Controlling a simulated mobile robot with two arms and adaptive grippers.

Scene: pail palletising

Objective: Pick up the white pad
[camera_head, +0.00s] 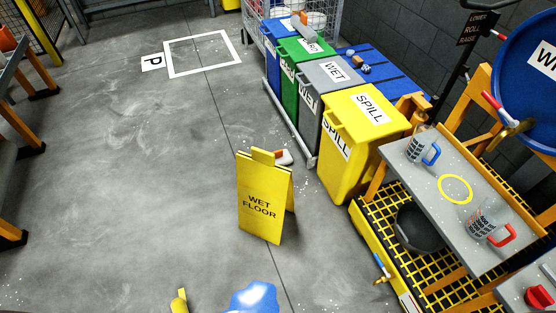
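A small whitish object with an orange-brown part (284,158) lies on the floor, partly hidden behind the yellow wet-floor sign (259,207). It may be the white pad, but it is too small and covered to be sure. No other clear white pad shows. Neither of my grippers is in the head view, so I cannot see whether they hold anything.
A row of bins ends in the yellow SPILL bin (361,130). A grey bench (425,182) with mugs stands at right above a yellow-edged grating. A blue object (254,298) and a yellow one (180,302) show at the bottom edge. The left-centre floor is clear.

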